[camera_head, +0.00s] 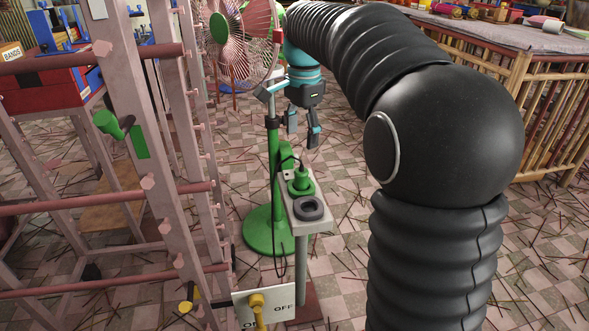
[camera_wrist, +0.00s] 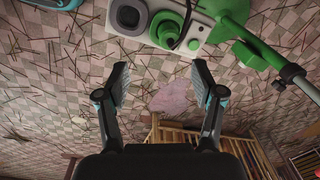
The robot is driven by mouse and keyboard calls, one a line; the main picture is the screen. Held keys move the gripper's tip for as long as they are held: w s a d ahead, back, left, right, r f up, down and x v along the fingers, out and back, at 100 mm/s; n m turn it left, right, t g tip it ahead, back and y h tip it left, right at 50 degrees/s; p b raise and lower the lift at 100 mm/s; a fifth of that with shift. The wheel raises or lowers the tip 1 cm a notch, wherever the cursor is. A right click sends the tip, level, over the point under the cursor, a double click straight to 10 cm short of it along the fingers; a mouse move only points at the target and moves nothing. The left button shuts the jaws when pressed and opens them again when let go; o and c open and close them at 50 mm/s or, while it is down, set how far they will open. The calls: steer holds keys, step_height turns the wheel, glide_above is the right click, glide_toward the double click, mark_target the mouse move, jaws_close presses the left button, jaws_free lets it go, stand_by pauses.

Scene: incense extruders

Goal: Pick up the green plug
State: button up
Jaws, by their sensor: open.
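The green plug (camera_head: 300,182) stands upright on a narrow pale post top (camera_head: 312,226), with a black cable running from it. In the wrist view my fingers (camera_wrist: 160,78) are spread below the plug in the picture.
A green fan stand (camera_head: 271,160) rises close behind the post, with a fan (camera_head: 237,40) on top. A pink rack (camera_head: 170,130) stands left. A white switch sign (camera_head: 266,304) is in front. A bamboo-sided table (camera_head: 530,80) is at right. Incense sticks litter the floor.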

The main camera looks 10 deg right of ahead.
mark_target(302, 170)
steer(key=shift+m+g, duration=0.3)
steer(key=shift+m, duration=0.5)
steer(key=w+f, duration=0.1)
steer(key=f, duration=0.2)
steer(key=w+f+b, duration=0.1)
steer(key=f, duration=0.2)
steer(key=w+f, duration=0.1)
steer(key=f, duration=0.4)
steer(key=f+b, duration=0.1)
steer(key=f, duration=0.1)
steer(key=shift+s+d+f, duration=0.1)
steer(key=shift+d, duration=0.3)
steer(key=shift+f+b, duration=0.3)
steer(key=shift+f, duration=0.25)
steer(key=shift+c, duration=0.3)
steer(key=c, duration=1.2)
